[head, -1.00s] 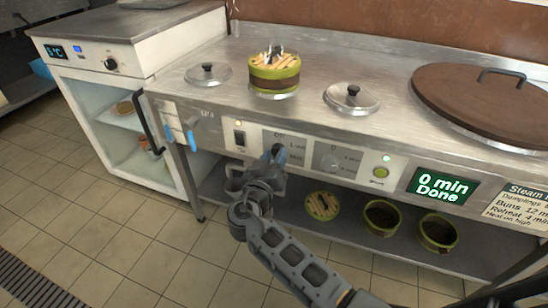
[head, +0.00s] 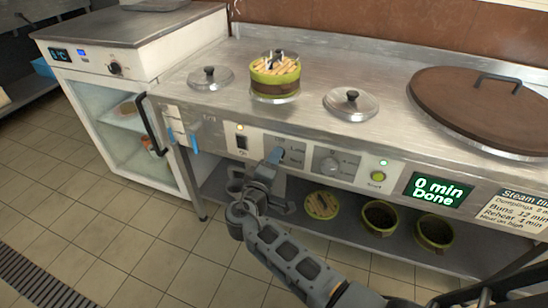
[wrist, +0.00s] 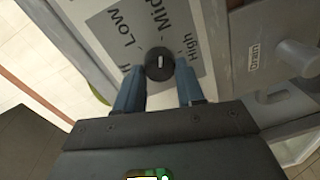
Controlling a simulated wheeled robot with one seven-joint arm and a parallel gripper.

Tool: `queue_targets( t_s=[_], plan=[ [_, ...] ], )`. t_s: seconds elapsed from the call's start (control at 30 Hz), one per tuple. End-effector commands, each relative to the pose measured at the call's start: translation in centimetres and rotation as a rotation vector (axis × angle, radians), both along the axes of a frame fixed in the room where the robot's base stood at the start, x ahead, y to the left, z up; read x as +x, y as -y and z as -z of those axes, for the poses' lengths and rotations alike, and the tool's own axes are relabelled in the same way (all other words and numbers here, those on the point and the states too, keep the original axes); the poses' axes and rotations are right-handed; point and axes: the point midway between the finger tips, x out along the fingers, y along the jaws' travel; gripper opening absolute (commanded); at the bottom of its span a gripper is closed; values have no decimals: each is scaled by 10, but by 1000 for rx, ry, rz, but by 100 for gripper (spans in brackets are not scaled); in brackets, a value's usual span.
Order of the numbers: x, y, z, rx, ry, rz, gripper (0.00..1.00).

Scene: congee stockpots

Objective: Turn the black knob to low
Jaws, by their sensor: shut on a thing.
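The black knob (wrist: 159,64) shows in the wrist view as a round dark cap with a white line. It sits on a grey dial plate (wrist: 182,30) printed Low, Mid and High, with another label partly hidden at the left. The white line stands upright in the picture, toward the Mid side; its exact setting is hard to tell. My gripper (wrist: 160,75) has a blue-grey finger on each side of the knob and is shut on it. In the head view my gripper (head: 275,157) reaches the steamer's front panel and hides the knob.
Lids and a bamboo steamer (head: 274,78) stand on the counter above. Baskets sit on the shelf below.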

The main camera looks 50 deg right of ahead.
Motion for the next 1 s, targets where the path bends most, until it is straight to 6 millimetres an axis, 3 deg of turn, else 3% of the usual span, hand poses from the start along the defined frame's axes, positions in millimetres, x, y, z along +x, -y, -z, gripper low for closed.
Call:
queue_targets(
  t_s=[0.6, 1.0],
  plan=[
    [1, -1, -1, -196, -547, -1, 8],
    [1, -1, 1, -289, -799, -2, 7]
  ],
)
